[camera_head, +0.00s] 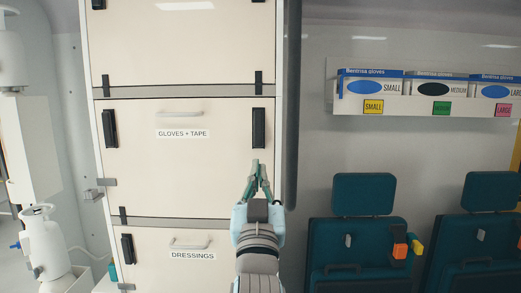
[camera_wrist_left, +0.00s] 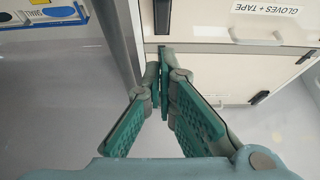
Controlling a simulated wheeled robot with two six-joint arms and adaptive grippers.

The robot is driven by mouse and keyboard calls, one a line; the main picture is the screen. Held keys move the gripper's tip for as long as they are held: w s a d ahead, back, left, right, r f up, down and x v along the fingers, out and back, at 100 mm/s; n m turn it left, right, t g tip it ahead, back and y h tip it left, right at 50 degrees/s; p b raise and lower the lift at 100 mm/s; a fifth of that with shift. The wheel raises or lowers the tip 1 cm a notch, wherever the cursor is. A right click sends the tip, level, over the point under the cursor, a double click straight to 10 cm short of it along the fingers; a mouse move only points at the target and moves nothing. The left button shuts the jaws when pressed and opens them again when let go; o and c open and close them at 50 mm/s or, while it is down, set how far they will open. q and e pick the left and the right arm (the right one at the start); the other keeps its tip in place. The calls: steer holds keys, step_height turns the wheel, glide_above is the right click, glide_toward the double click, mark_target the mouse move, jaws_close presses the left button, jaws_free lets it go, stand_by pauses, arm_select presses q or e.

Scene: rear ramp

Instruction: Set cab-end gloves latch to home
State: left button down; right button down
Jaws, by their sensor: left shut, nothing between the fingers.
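The pale panel marked GLOVES + TAPE (camera_head: 180,170) has a black latch at each side in the head view. The right latch (camera_head: 258,128) stands upright; the left latch (camera_head: 109,129) also looks upright. I cannot tell from the pictures which is the cab-end one. My left gripper (camera_head: 256,166) is shut and empty, its tips pointing up just below the right latch. In the left wrist view the fingers (camera_wrist_left: 163,62) meet near a black latch (camera_wrist_left: 162,17) at the panel's edge. Contact cannot be told. My right gripper is out of view.
A DRESSINGS panel (camera_head: 165,272) is below and another panel (camera_head: 180,45) above. A dark vertical post (camera_head: 292,110) runs close to the right of the latch. Teal seats (camera_head: 363,240) and a glove-box shelf (camera_head: 420,107) are further right.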

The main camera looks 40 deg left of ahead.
arm_select(q)
steer(key=p, duration=0.2)
glide_toward(261, 132)
step_height(261, 132, up, 3)
steer(key=shift+w+a+f, duration=0.15)
steer(key=shift+w+a, duration=0.3)
steer(key=shift+w, duration=0.1)
steer(key=shift+w+a+f, duration=0.15)
steer(key=shift+w+a, duration=0.3)
steer(key=shift+w, duration=0.15)
steer(key=shift+w+a+f, duration=0.25)
steer(key=shift+w+a, duration=0.2)
steer(key=shift+w, duration=0.05)
